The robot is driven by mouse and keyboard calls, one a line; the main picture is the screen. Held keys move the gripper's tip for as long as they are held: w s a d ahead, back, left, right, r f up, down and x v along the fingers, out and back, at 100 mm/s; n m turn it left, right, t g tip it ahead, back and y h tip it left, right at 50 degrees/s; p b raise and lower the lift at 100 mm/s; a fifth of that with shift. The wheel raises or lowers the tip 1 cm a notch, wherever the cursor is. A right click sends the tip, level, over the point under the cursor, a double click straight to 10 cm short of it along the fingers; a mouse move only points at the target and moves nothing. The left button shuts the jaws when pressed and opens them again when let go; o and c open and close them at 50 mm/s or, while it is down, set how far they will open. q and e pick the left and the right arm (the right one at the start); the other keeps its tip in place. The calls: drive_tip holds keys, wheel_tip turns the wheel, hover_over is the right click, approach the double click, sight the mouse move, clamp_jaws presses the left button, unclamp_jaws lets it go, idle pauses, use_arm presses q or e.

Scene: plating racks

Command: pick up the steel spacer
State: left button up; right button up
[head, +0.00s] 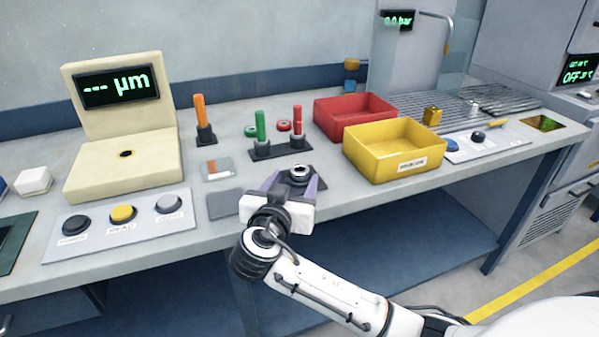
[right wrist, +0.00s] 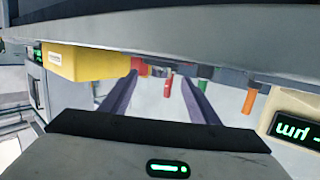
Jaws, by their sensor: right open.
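A short round metal piece with a hole in its top (head: 299,171), which looks like the steel spacer, stands near the front of the bench. My right gripper (head: 296,180) is open, with its two purple-grey fingers on either side of this piece in the head view. I cannot tell whether they touch it. In the right wrist view, both fingers of the right gripper (right wrist: 158,80) show apart, and I cannot make out the spacer between them. My left gripper is not in view.
Green (head: 261,127) and red (head: 297,120) pegs stand just behind, an orange peg (head: 201,115) further left. A yellow bin (head: 378,161) and red bin (head: 330,123) lie right. A button panel (head: 150,230) and gauge (head: 110,175) stand left.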

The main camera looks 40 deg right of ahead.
sight(301, 167)
drive_tip(key=shift+r+x, duration=0.2)
drive_tip(key=shift+x, duration=1.7)
drive_tip(key=shift+d, duration=0.1)
drive_tip(key=c, duration=1.3)
